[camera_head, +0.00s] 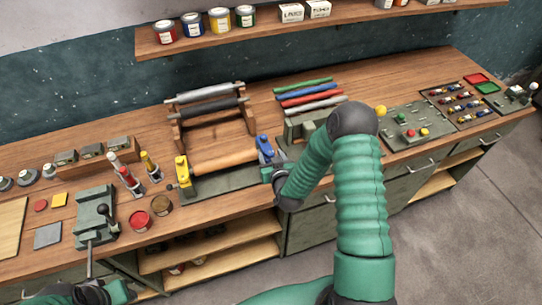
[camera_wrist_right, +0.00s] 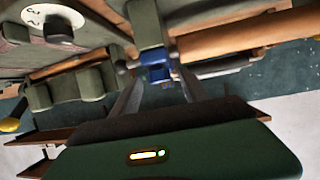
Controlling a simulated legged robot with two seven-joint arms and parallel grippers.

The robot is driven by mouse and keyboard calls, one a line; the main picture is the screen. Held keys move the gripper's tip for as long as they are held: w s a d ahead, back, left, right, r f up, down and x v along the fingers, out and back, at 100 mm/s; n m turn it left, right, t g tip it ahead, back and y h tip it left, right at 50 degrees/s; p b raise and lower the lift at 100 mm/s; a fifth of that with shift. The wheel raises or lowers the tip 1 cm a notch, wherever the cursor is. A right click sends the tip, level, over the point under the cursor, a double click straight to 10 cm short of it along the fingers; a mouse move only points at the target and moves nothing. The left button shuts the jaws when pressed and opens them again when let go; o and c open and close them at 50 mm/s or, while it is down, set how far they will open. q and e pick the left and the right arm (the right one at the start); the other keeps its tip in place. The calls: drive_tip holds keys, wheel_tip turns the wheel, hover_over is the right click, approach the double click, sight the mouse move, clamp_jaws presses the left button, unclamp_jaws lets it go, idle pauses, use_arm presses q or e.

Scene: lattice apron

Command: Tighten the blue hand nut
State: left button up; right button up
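The blue hand nut (camera_head: 265,148) stands at the right end of the roller press, by the front of the bench. My right gripper (camera_head: 270,174) is just in front of and below it, partly hidden by my own arm. In the right wrist view the blue nut (camera_wrist_right: 155,70) lies between the tips of my right gripper's two spread fingers (camera_wrist_right: 157,85); contact cannot be made out. A yellow hand nut (camera_head: 183,172) stands at the press's left end. My left gripper (camera_head: 92,293) is at the bottom left, partly cut off, its fingers unclear.
The wooden roller (camera_head: 222,160) lies between the yellow and blue nuts. Red and brown open cans (camera_head: 139,219) and a grey-green vise-like device (camera_head: 95,215) stand to the left. Coloured rolls (camera_head: 308,95) and a button panel (camera_head: 408,128) are to the right.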

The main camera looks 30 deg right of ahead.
clamp_jaws()
drive_tip(key=shift+w+a+m+g+h+b, duration=0.1)
drive_tip(key=shift+a+m+g+h+b, duration=0.2)
drive_tip(key=shift+m+h, duration=0.45)
drive_tip(key=shift+w+a+m+g+h, duration=0.1)
drive_tip(key=shift+a+m+g+h, duration=0.05)
drive_tip(key=shift+m+g+h, duration=1.2)
drive_tip(key=shift+o, duration=0.3)
unclamp_jaws()
drive_tip(key=shift+b, duration=0.3)
drive_tip(key=b+v, duration=0.2)
drive_tip(key=v, duration=1.4)
drive_tip(key=shift+s+a+f+b, duration=0.2)
drive_tip(key=shift+s+a+b, duration=0.1)
drive_tip(key=shift+a, duration=0.1)
